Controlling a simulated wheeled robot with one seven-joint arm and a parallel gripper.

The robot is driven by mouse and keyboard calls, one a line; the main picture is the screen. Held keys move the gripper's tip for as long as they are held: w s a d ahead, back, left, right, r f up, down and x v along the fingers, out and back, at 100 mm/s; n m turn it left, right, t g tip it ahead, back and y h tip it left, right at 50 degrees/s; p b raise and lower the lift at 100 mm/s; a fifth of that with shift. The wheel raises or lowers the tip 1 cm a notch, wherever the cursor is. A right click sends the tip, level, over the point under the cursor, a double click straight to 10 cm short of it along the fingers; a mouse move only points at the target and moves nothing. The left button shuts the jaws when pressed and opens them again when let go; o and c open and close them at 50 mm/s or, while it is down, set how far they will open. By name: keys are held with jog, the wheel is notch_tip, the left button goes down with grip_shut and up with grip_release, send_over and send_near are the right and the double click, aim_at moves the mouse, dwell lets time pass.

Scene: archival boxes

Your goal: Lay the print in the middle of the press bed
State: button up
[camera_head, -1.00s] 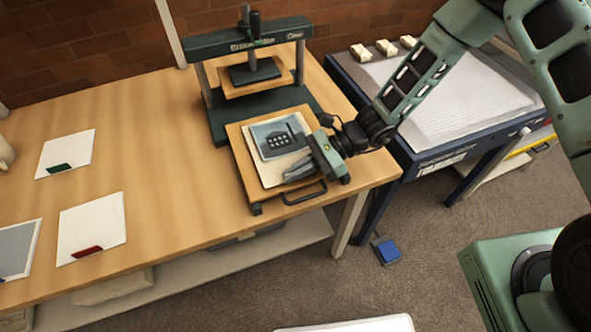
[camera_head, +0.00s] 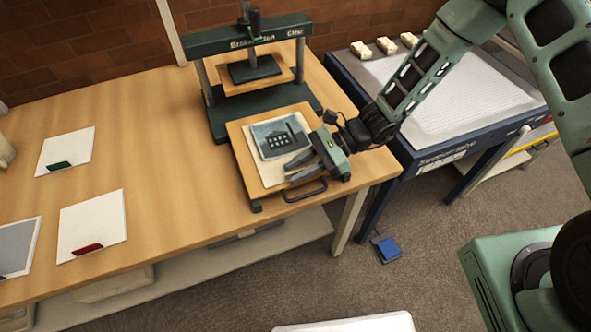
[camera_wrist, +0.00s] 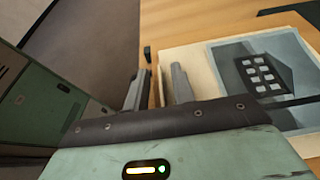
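In the wrist view the print (camera_wrist: 270,75) is right of my fingers.
The green press (camera_head: 247,39) with its raised platen stands behind the bed. The bed has a dark handle (camera_head: 305,192) at its front edge. Cards with green (camera_head: 66,155) and red (camera_head: 92,222) tabs lie left on the table. A blue-framed table (camera_head: 460,95) stands right.

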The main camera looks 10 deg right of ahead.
jog(key=b+v, duration=0.1)
jog(key=v, duration=0.9)
jog(key=shift+f+b, duration=0.1)
jog(key=shift+b, duration=0.25)
jog(key=shift+d+r, duration=0.3)
jog(key=shift+d, duration=0.1)
jog(key=s+r+n+t+h, duration=0.2)
jog(key=s+r+n+h, duration=0.4)
jog(key=s+r+n, duration=0.2)
jog(key=s+r+n+t+h, duration=0.1)
jog(key=s+r+n+h, duration=0.5)
jog(key=s+n, duration=0.6)
notch_tip(320, 180, up, 3)
jog(key=n, duration=0.2)
jog(key=shift+s+f+n+t, duration=0.2)
jog(key=shift+s+n+t, duration=0.1)
jog(key=shift+t, duration=0.1)
